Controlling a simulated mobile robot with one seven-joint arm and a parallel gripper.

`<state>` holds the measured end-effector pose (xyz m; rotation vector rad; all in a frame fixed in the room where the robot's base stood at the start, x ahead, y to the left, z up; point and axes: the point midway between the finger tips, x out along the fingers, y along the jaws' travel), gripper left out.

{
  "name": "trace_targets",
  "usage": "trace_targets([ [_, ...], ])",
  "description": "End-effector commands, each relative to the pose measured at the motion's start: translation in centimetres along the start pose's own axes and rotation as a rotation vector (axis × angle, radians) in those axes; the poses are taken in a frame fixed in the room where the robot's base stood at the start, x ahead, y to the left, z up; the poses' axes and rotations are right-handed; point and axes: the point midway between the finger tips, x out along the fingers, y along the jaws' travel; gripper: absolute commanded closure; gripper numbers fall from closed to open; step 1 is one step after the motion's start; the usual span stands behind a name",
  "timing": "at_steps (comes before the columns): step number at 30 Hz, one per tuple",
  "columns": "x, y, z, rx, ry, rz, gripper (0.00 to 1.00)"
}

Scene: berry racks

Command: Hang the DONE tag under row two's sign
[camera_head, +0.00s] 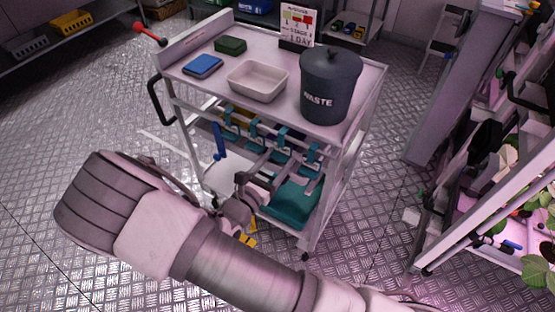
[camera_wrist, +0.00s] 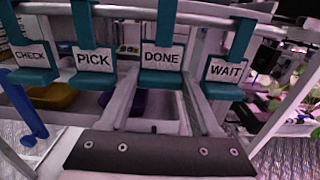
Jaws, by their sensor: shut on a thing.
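The DONE tag (camera_wrist: 162,58) is a teal hook tag with a white label, hanging at the cart's side rail between the PICK tag (camera_wrist: 93,60) and the WAIT tag (camera_wrist: 226,70). A CHECK tag (camera_wrist: 30,55) hangs at the left. My gripper (camera_wrist: 163,88) reaches the lower edge of the DONE tag with both fingers and is shut on it. In the head view my gripper (camera_head: 283,172) is in front of the hanging tags, below the cart top. I cannot make out row two's sign in either view.
The cart top (camera_head: 285,112) holds a dark WASTE bin (camera_head: 332,85), a white tray (camera_head: 258,80), a blue item (camera_head: 202,66), a green item (camera_head: 230,45) and a small sign (camera_head: 298,22). A plant rack (camera_head: 470,215) stands at the right. Metal floor is open between them.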

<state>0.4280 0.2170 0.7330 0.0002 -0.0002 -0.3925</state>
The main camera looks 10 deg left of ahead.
Motion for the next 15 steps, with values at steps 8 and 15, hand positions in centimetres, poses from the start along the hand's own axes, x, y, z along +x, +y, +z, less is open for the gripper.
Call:
trace_targets([
  [8, 0.01, -0.01, 1.02, 0.000, 0.000, 0.000, 0.84],
  [15, -0.12, 0.01, 1.22, 0.000, 0.000, 0.000, 0.84],
])
